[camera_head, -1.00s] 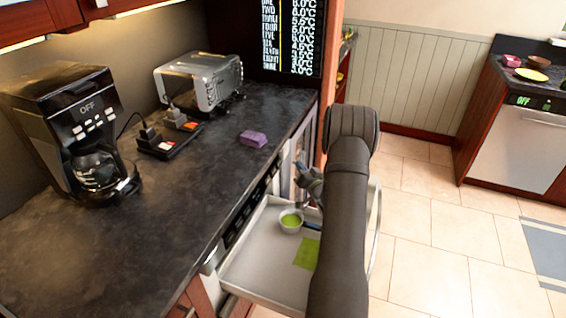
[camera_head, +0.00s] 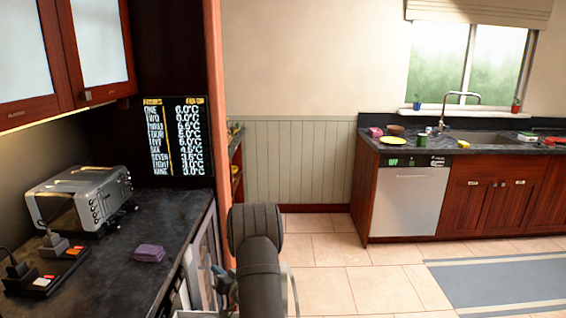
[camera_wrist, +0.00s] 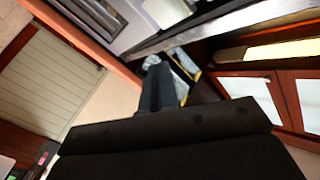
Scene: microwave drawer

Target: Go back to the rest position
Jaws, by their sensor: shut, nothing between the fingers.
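My gripper (camera_head: 222,277) shows at the lower middle of the head view, partly hidden behind my dark arm. In the wrist view my gripper (camera_wrist: 165,78) has its fingers together with nothing visible between them. Only a small pale edge of the open drawer (camera_head: 195,313) shows at the bottom of the head view; its inside is out of view. I cannot tell whether my gripper touches anything.
The dark counter (camera_head: 110,270) at left holds a toaster (camera_head: 80,200), a purple block (camera_head: 149,253) and a power strip (camera_head: 45,270). A wooden post (camera_head: 213,100) stands near my arm. Open tiled floor (camera_head: 340,285) lies to the right, before a dishwasher (camera_head: 407,205).

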